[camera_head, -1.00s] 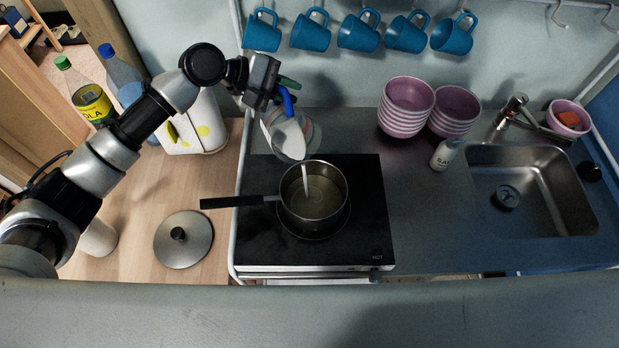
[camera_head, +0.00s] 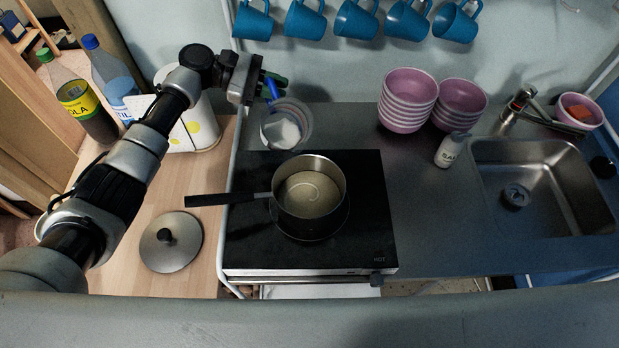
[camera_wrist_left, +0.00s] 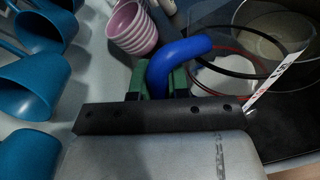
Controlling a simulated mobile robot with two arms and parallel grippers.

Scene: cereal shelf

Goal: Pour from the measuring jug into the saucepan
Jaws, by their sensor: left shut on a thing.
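The clear measuring jug (camera_head: 299,118) is held behind and slightly left of the saucepan, with some white content in it. My left gripper (camera_head: 272,84) is shut on its blue handle, which also shows between the green fingertips in the left wrist view (camera_wrist_left: 172,68). No stream leaves the jug. The steel saucepan (camera_head: 335,190) stands on the black hob with its dark handle to the left. It holds pale liquid with a light swirl on top. It shows partly behind the jug in the left wrist view (camera_wrist_left: 262,22). My right gripper is not in view.
A steel lid (camera_head: 171,255) lies on the wooden counter left of the hob (camera_head: 365,245). Pink bowl stacks (camera_head: 408,98), a salt shaker (camera_head: 449,151) and a sink (camera_head: 560,190) are to the right. Blue mugs (camera_head: 355,20) hang above. Bottles (camera_head: 90,115) stand at left.

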